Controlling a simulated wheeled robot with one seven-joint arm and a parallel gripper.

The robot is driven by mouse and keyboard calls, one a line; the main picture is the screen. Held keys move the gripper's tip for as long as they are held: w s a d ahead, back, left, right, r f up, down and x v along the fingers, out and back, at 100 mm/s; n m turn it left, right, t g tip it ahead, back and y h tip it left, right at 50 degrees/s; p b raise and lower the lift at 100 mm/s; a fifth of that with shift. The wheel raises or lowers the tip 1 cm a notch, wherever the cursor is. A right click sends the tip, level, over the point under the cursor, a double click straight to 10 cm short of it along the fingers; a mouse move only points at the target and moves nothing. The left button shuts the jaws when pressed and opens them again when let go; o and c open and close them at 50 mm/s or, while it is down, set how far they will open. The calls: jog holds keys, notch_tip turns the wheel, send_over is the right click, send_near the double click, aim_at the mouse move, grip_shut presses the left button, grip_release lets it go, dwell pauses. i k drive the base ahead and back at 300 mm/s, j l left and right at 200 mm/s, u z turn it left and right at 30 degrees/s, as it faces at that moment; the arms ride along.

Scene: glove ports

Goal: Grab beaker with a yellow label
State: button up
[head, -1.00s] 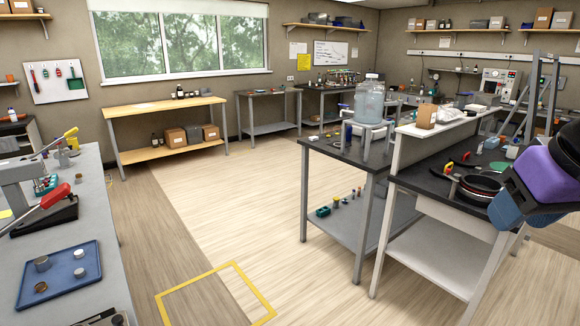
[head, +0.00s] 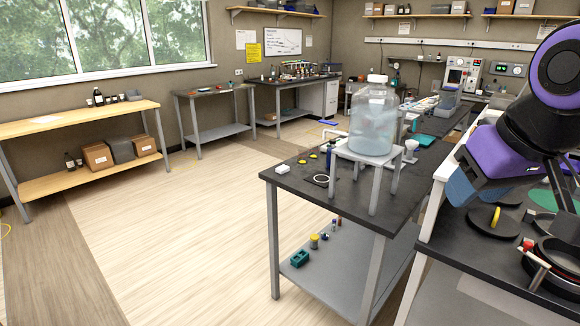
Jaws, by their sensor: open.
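I cannot make out a beaker with a yellow label. A small container with yellow on it (head: 314,241) stands on the lower shelf of the dark-topped table; it is too small to identify. My gripper (head: 480,192), purple with blue fingers, is at the right, above the black bench. Its fingers are apart and I see nothing held between them. It hides part of the bench and the white ledge behind it.
A large clear carboy (head: 373,118) stands on a grey stand on the dark-topped table (head: 290,181). A teal block (head: 299,258) lies on its lower shelf. The black bench (head: 455,240) at right holds dark round items. A wooden bench (head: 85,118) is at left. The floor (head: 190,240) between is clear.

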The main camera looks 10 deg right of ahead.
aim_at(303, 151)
jog(key=i+j+z, duration=0.2)
jog(key=i, duration=0.45)
jog(key=i+j+u, duration=0.15)
jog(key=i+j, duration=0.25)
jog(key=i+j+u, duration=0.15)
jog(key=i+j, duration=0.15)
jog(key=i, duration=0.25)
jog(key=i+j+u, duration=0.15)
jog(key=i, duration=0.35)
jog(key=i+j+u, duration=0.1)
jog(key=i+j, duration=0.2)
jog(key=i, duration=0.25)
